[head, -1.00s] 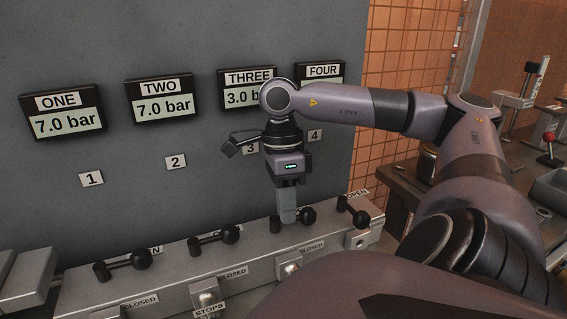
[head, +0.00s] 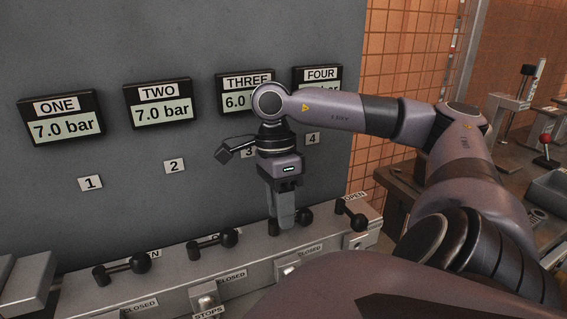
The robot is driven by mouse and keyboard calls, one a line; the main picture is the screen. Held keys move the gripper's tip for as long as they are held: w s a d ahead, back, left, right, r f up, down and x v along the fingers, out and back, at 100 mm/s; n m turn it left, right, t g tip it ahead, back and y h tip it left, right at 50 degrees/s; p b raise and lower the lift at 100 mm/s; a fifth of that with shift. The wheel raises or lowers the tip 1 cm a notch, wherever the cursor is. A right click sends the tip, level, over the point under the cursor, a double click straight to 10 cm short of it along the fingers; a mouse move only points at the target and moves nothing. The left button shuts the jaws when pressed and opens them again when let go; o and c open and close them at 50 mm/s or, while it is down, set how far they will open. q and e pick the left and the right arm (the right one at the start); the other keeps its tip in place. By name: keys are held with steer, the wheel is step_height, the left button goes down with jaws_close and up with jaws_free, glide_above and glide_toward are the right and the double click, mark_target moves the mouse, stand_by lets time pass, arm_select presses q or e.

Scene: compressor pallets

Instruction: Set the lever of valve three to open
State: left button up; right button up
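The lever of valve three, a dark bar with a black ball knob (head: 305,217), lies on the grey valve box (head: 180,276), its knob to the right like the levers of valve one (head: 140,263) and valve two (head: 228,237). My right gripper (head: 281,222) points down at this lever, just left of the knob. Its two fingers show apart, and they hide the lever's middle and the label behind it. The display of valve three (head: 236,101) reads 6.0 bar, partly covered by my wrist. My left gripper is not in view.
Displays one (head: 64,128) and two (head: 162,113) read 7.0 bar. The lever of valve four (head: 351,215) stands close to the right of my gripper. A bench with tools (head: 545,150) is at the right.

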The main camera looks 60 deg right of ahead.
steer(key=shift+r, duration=0.2)
step_height(320, 180, up, 7)
steer(key=w+p, duration=0.1)
steer(key=p, duration=0.2)
steer(key=shift+d+f, duration=0.15)
steer(key=shift+d, duration=0.25)
stand_by(0.4)
